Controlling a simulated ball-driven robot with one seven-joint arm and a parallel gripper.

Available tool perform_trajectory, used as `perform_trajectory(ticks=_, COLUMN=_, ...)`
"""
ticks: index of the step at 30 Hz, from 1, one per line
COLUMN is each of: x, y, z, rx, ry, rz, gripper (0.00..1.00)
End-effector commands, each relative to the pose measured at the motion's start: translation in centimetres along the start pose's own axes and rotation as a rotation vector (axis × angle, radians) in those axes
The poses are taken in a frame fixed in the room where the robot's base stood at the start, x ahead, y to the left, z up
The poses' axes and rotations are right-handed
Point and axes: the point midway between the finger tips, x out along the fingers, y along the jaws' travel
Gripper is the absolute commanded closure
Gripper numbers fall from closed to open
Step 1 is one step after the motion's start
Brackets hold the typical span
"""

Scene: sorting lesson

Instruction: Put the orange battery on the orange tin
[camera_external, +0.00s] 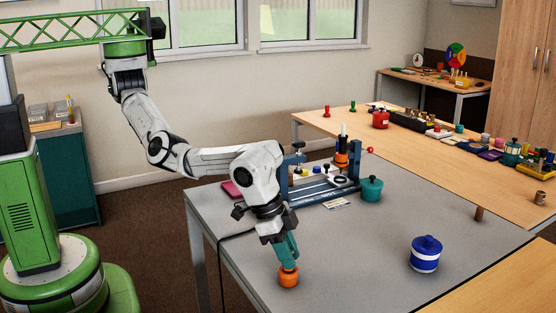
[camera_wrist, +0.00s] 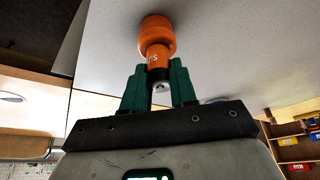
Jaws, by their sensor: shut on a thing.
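The orange tin (camera_external: 288,280) stands near the front edge of the grey table, right below my gripper (camera_external: 288,263). It also shows in the wrist view (camera_wrist: 156,24), just beyond my fingertips. My gripper (camera_wrist: 158,72) is shut on the orange battery (camera_wrist: 160,55), which has a dark band and a silver end toward the camera. The battery's far end lines up with the tin and looks to meet it; I cannot tell for sure whether they touch. In the external view my teal fingers hide most of the battery.
A blue and white tin (camera_external: 425,256) stands to the right, and a teal tin (camera_external: 371,189) farther back. A blue-framed rack (camera_external: 325,192) stands behind my gripper. A white card (camera_external: 336,203) lies before it. The grey table between my gripper and the blue tin is clear.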

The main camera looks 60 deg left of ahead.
Motion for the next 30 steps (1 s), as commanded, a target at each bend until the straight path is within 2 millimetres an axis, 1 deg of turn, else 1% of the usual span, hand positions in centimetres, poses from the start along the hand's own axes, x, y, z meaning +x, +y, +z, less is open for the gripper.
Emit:
perform_trajectory(ticks=5, x=-0.1, y=0.0, z=-0.1, rx=0.0, ry=0.001, rz=0.0, gripper=1.0)
perform_trajectory(ticks=9, x=0.2, y=0.0, z=0.1, rx=-0.001, ry=0.0, rz=0.0, gripper=1.0)
perform_trajectory(ticks=10, x=0.2, y=0.0, z=0.1, rx=-0.001, ry=0.0, rz=0.001, gripper=0.7)
perform_trajectory(ticks=17, x=0.2, y=0.0, z=0.1, rx=-0.001, ry=0.0, rz=0.0, gripper=0.48)
perform_trajectory(ticks=26, x=-0.1, y=0.0, z=-0.1, rx=-0.001, ry=0.001, rz=0.001, gripper=0.48)
perform_trajectory(ticks=30, x=-1.6, y=-0.1, z=-0.2, rx=-0.002, ry=0.002, rz=-0.001, gripper=0.48)
